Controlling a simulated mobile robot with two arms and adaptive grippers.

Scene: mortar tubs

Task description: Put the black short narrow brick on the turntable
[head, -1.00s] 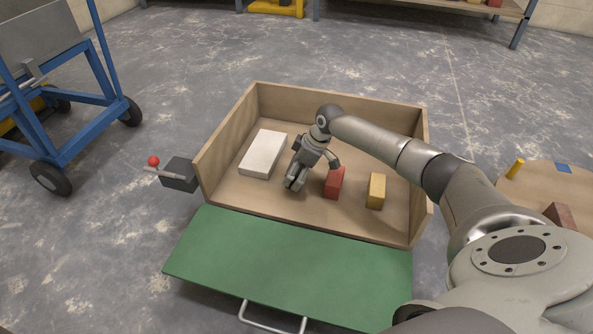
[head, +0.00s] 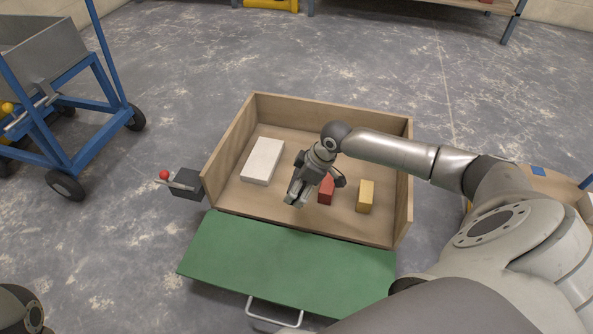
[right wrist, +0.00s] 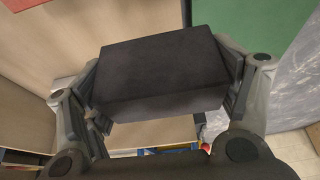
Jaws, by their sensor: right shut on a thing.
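The black brick (right wrist: 160,72) fills the middle of the right wrist view, clamped between both fingers. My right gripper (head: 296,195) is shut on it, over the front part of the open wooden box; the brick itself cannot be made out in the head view. A wooden surface with a rounded outline, seemingly the turntable (head: 556,185), is at the right edge of the head view, partly hidden behind my right arm. My left gripper is not in view.
The wooden box (head: 228,135) holds a white block (head: 262,160), a red brick (head: 326,190) and a yellow brick (head: 365,196). Its green flap (head: 285,265) lies folded down in front. A dark lever box (head: 187,183) stands left. A blue tile (head: 538,171) lies on the round surface.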

